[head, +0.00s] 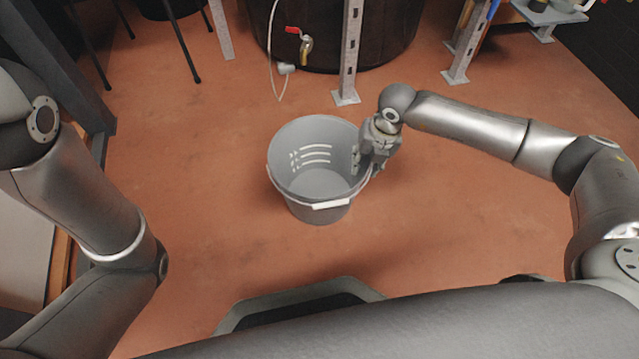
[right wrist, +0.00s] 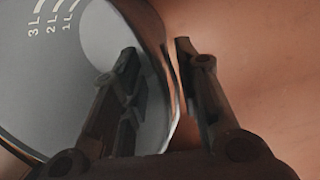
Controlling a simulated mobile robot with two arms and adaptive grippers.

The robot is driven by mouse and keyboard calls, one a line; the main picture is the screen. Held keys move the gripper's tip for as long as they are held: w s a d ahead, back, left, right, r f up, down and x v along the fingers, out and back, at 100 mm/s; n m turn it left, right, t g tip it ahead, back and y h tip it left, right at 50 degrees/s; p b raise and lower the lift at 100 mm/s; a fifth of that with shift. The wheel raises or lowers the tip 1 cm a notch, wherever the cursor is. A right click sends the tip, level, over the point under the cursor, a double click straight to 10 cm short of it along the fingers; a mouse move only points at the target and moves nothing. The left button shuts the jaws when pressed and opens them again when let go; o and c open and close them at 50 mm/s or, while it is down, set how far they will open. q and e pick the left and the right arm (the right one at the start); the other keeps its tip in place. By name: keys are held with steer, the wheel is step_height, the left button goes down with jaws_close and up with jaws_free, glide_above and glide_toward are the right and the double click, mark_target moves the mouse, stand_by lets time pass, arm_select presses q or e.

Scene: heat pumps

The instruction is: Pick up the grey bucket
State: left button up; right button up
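The grey bucket (head: 312,205) stands upright on the floor in the middle of the head view, with white level marks inside and its handle lying down at the front rim. My right gripper (head: 365,165) is at the bucket's right rim. In the right wrist view the gripper (right wrist: 160,75) has one finger inside the bucket (right wrist: 75,100) and one outside, with the wall between them. A gap shows between the outer finger and the wall, so the fingers are open. My left arm shows at the left; its gripper is out of view.
A dark round tank (head: 395,35) with a red-handled tap (head: 300,38) and perforated metal posts (head: 349,50) stand behind the bucket. Dark stool legs (head: 185,50) are at the back left. The reddish floor (head: 480,220) around the bucket is clear.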

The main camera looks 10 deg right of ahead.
steer(key=shift+w+a+f, duration=0.1)
steer(key=shift+w+f, duration=0.05)
steer(key=shift+f, duration=0.6)
jaws_close()
steer(key=shift+r, duration=0.1)
